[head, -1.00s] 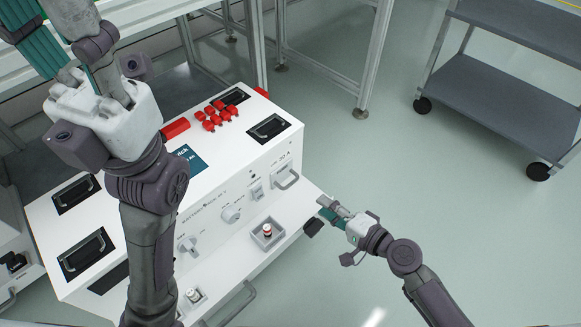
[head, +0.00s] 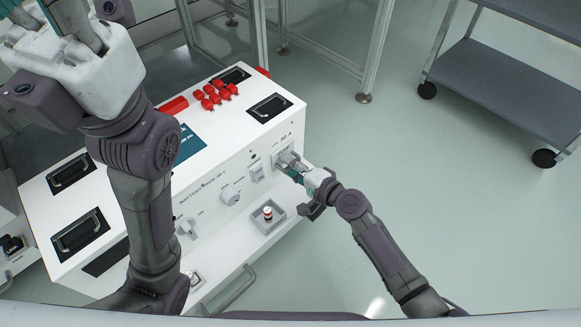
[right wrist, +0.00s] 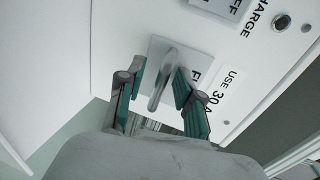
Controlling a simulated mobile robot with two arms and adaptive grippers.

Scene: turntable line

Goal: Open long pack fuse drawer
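The long pack (head: 225,165) is a large white box with black recessed handles on top. Its fuse drawer (right wrist: 188,58) is a small grey plate with a bar handle (right wrist: 160,88), marked "FUSE 30 A" on the front face. My right gripper (head: 290,163) is at this drawer. In the right wrist view its teal-padded fingers (right wrist: 158,80) stand apart, one on each side of the bar handle, with gaps visible. The drawer looks flush with the face. My left gripper (head: 72,22) is raised at the top left; its fingertips are cut off.
Red caps (head: 216,94) lie on top of the pack. A switch (head: 258,172), a knob (head: 230,195) and a small tray with a red-topped part (head: 268,214) are near the drawer. A grey cart (head: 500,85) stands at the back right. The floor right of the pack is clear.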

